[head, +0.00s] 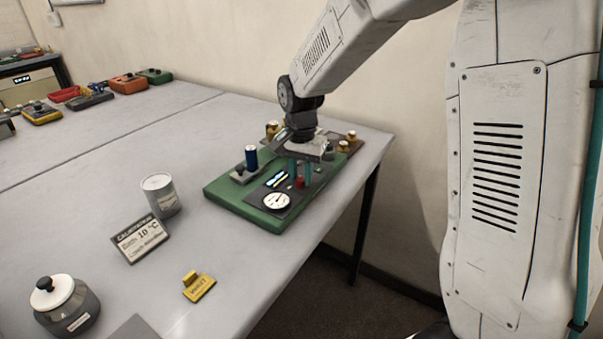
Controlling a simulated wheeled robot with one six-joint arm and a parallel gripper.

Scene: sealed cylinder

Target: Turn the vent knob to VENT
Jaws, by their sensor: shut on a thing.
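A green base (236,210) sits near the table's right edge and carries a dark panel with a round white gauge (277,201), a small lit display (277,180) and a blue cylinder (251,158). My gripper (300,180) points down over the right part of this panel. Its two teal fingers are on either side of a small red knob (300,182) and are shut on it. The fingers partly hide the knob. No VENT marking or knob direction can be read at this size, so I cannot tell where the knob points.
A grey can (159,195), a calibration sign (140,238), a yellow tag (199,287) and a white-lidded jar (66,304) stand to the left. Brass fittings (350,136) are close behind my gripper.

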